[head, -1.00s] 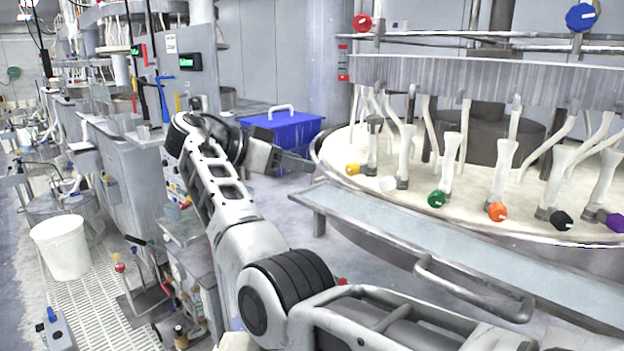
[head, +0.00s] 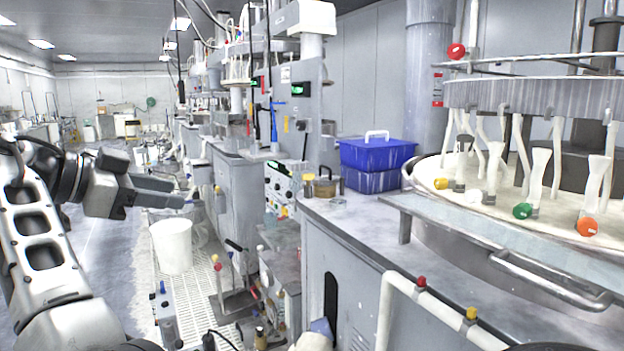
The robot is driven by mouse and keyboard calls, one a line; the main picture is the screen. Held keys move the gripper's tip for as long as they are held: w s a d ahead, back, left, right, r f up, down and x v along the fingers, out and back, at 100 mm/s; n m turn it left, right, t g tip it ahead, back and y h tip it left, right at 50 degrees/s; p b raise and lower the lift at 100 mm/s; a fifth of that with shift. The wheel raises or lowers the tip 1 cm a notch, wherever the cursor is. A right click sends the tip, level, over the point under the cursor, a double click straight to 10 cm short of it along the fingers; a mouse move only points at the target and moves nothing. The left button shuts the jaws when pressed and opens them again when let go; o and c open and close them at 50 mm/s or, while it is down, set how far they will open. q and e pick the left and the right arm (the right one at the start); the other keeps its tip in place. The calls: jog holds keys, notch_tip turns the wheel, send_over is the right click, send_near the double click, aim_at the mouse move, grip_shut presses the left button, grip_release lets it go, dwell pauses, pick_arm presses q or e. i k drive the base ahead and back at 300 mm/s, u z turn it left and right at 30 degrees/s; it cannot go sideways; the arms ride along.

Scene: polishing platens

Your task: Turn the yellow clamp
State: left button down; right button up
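The yellow clamp (head: 441,184) is a small yellow knob at the foot of a white post, at the left of the round cream-coloured platen (head: 500,213).
White, green (head: 522,210) and orange (head: 587,226) knobs stand along the platen. A metal handle (head: 550,285) juts out below it. Blue boxes (head: 376,155) sit on the grey bench. A white pipe with red and yellow knobs is in front. A white bucket (head: 172,247) stands on the floor.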

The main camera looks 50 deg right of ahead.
aim_at(441, 182)
jog(key=u, duration=1.65)
jog(key=k, duration=0.45)
jog(key=z, duration=2.7)
jog(key=i, duration=0.5)
jog(key=u, duration=0.1)
